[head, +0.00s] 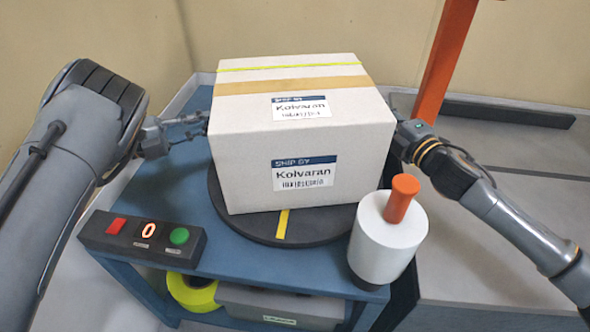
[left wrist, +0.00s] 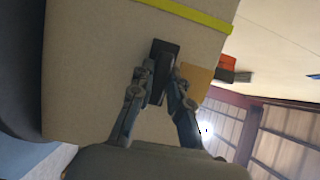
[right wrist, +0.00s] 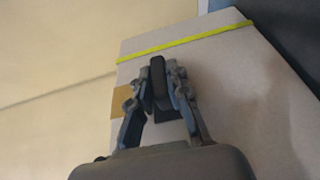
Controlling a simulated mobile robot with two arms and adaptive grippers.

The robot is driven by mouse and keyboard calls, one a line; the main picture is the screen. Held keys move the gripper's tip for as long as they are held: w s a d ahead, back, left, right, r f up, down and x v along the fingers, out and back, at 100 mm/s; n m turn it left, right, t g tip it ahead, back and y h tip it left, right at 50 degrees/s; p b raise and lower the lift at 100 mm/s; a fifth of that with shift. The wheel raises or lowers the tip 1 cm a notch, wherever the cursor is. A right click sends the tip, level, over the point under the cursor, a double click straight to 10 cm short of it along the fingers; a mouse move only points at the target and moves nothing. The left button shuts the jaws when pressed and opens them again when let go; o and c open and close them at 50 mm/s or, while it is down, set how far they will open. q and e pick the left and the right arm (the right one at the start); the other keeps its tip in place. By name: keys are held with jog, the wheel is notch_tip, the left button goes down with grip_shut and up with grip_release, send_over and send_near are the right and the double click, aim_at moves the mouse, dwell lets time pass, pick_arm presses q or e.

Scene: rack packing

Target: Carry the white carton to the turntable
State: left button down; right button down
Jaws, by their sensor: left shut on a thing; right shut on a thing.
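The white carton (head: 285,140) has tan tape, a yellow-green strap and "Kolvaran" labels. It stands upright over the black turntable (head: 283,230), which has a yellow stripe at its front. I cannot tell whether it touches the disc or is slightly above it. My left gripper (head: 203,122) is shut at the carton's left side; the left wrist view shows its fingers (left wrist: 163,80) at a dark handhold on the carton (left wrist: 85,80). My right gripper (head: 397,128) is shut at the right side, partly hidden; the right wrist view shows its fingers (right wrist: 162,85) at a similar handhold on the carton (right wrist: 235,90).
The turntable is on a blue bench (head: 225,250). A white cylinder with an orange handle (head: 388,240) is front right. A yellow-green roll (head: 190,292) and a grey bin (head: 280,305) are below.

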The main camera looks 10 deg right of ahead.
pick_arm(q)
jog(key=shift+f+b, duration=0.4)
jog(key=shift+f, duration=0.05)
pick_arm(e)
jog(key=shift+f, duration=0.3)
pick_arm(q)
jog(key=c, duration=1.4)
grip_release()
pick_arm(e)
jog(key=c, duration=1.4)
grip_release()
pick_arm(q)
jog(key=shift+o, duration=0.5)
jog(key=shift+s+r, duration=0.1)
jog(key=shift+r, duration=0.05)
pick_arm(e)
jog(key=shift+o, duration=0.5)
jog(key=shift+s, duration=0.1)
jog(key=shift+s+d+f, duration=0.1)
jog(key=shift+s+d, duration=0.1)
jog(key=shift+s, duration=0.35)
pick_arm(q)
jog(key=v, duration=0.7)
jog(key=shift+a, duration=0.25)
pick_arm(e)
jog(key=v, duration=1)
jog(key=shift+s, duration=0.4)
